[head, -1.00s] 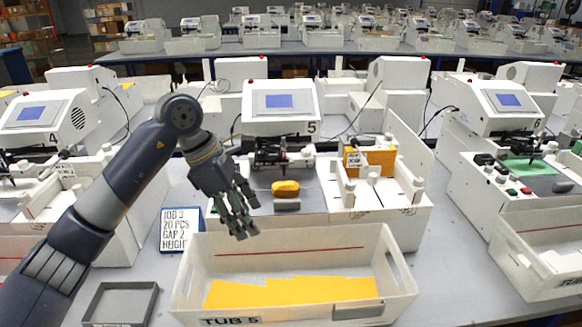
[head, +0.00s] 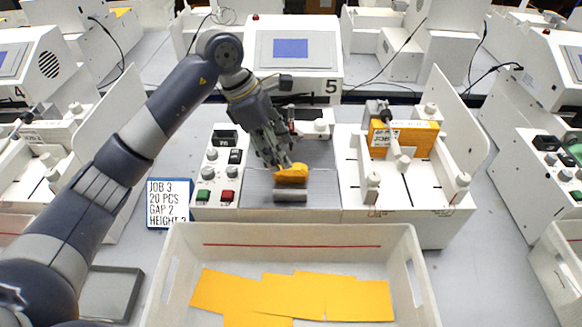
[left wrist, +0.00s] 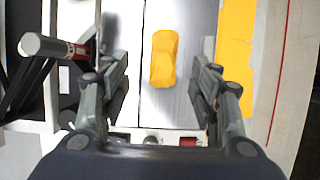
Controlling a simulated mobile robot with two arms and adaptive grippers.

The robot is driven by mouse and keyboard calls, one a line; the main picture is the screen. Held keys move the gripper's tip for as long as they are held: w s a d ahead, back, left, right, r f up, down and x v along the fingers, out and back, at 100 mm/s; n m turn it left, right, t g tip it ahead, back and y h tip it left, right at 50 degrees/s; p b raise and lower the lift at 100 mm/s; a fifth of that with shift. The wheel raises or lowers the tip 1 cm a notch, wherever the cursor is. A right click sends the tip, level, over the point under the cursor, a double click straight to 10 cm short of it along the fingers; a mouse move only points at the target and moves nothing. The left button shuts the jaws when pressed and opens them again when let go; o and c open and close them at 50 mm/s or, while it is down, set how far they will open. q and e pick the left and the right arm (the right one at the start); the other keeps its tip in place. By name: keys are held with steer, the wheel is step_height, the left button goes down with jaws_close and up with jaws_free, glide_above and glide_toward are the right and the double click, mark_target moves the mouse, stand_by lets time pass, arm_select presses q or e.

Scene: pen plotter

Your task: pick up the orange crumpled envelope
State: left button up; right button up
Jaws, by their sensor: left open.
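The orange crumpled envelope (head: 291,174) lies on the grey metal bed of plotter 5, just behind a small grey bar (head: 290,196). In the left wrist view the envelope (left wrist: 164,58) is a narrow lump, lying lengthwise between the fingers' lines with a gap on both sides. My left gripper (head: 278,158) is open and empty, just above the envelope's left end in the head view. It partly covers the machine's pen area. The fingers also show on both sides in the left wrist view (left wrist: 163,82). My right gripper is not in view.
A white tub (head: 408,270) with flat orange envelopes stands in front. A feeder holds an upright orange stack (head: 415,138) at right. Buttons (head: 228,196) sit left of the bed. A pen part (left wrist: 48,46) is close to the left finger in the wrist view.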

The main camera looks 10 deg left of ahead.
mark_target(290, 173)
arm_select(q)
steer(key=shift+d+f, duration=0.2)
steer(key=shift+f, duration=0.35)
steer(key=p+x, duration=0.1)
steer(key=x, duration=0.1)
steer(key=p+x, duration=0.1)
steer(key=x, duration=0.1)
steer(key=shift+s+p, duration=0.25)
steer(key=shift+p, duration=0.1)
steer(key=shift+d+f, duration=0.15)
steer(key=shift+f, duration=0.3)
steer(key=c, duration=0.9)
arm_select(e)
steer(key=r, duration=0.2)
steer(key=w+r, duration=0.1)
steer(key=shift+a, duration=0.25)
